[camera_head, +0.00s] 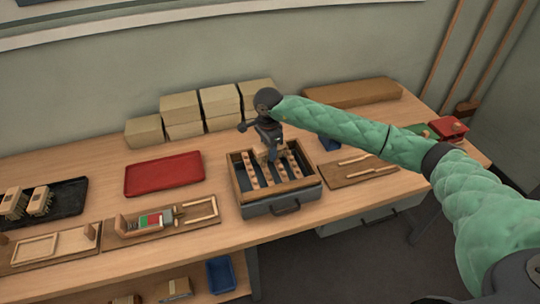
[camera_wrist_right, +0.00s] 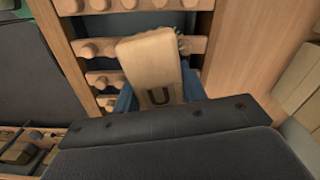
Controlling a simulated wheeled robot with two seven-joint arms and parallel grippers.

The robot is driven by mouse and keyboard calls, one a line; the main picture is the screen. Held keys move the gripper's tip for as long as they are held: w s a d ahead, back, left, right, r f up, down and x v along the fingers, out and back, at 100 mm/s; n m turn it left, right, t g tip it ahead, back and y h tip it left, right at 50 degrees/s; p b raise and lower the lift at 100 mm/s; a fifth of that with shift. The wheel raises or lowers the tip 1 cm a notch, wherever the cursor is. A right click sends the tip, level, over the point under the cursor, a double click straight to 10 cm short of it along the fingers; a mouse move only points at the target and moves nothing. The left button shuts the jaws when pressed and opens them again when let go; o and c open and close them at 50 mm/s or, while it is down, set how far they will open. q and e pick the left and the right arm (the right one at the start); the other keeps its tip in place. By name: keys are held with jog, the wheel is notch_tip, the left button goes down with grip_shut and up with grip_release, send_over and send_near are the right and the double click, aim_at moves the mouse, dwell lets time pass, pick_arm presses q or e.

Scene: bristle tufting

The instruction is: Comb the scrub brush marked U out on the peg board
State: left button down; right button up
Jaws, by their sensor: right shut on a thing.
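The peg board (camera_head: 250,173) is a wooden box with rows of pegs on slats, standing at the middle of the bench. My right gripper (camera_head: 270,148) is over its back part, pointing down. In the right wrist view, the scrub brush marked U (camera_wrist_right: 152,65) is a pale wooden block with a dark U on its face. The right gripper is shut on it, and blue finger parts show on both sides. The brush is over the peg rows (camera_wrist_right: 105,78), with some bristles at its upper right edge. Whether the bristles touch the pegs is hidden. My left gripper is not in view.
A red tray (camera_head: 165,175) lies left of the peg board. A black tray (camera_head: 62,198) at the far left holds brushes. Boards with wooden parts (camera_head: 165,220) lie along the front edge. Cardboard boxes (camera_head: 220,102) stand behind, and a board with sticks (camera_head: 358,170) lies right.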

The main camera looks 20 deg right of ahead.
jog(key=shift+w+b, duration=0.3)
jog(key=shift+w, duration=0.2)
jog(key=shift+s+b, duration=0.4)
jog(key=shift+s, duration=1.6)
